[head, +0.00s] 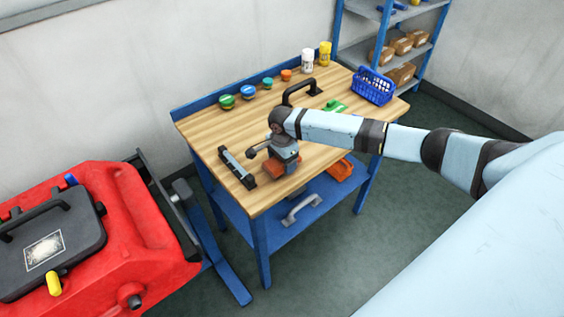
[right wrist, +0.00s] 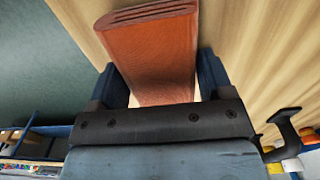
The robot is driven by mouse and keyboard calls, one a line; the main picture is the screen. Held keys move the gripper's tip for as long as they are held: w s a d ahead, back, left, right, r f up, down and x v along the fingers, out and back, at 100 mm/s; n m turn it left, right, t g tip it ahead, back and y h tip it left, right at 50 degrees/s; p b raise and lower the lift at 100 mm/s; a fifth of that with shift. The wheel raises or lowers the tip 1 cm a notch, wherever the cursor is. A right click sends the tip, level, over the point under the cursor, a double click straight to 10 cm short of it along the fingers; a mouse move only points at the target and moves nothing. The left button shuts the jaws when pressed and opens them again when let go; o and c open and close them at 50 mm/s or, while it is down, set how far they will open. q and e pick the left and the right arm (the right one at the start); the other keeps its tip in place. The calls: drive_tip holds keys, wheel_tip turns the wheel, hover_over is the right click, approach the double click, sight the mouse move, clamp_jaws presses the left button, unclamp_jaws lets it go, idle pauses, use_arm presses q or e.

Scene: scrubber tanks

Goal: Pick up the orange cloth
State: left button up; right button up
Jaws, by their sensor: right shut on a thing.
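The orange cloth (head: 276,168) is on or just above the wooden top of the blue workbench, near its front. In the right wrist view the cloth (right wrist: 152,55) is a folded, flat orange-brown slab between the two fingers. My right gripper (head: 281,164) reaches down over the bench and is shut on the cloth. It also shows in the right wrist view (right wrist: 160,82), with a dark finger on each side of the cloth. Part of the cloth is hidden by the gripper in the head view. I cannot tell whether it touches the bench. My left gripper is not in view.
A black-handled bar (head: 238,168) lies left of the gripper. Several small bowls, a white jar (head: 307,61) and a blue basket (head: 372,86) stand toward the back. A lower shelf holds an orange item (head: 341,170). A red machine (head: 150,215) stands left.

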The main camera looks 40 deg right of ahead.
wheel_tip(320, 180, up, 19)
idle(0.4)
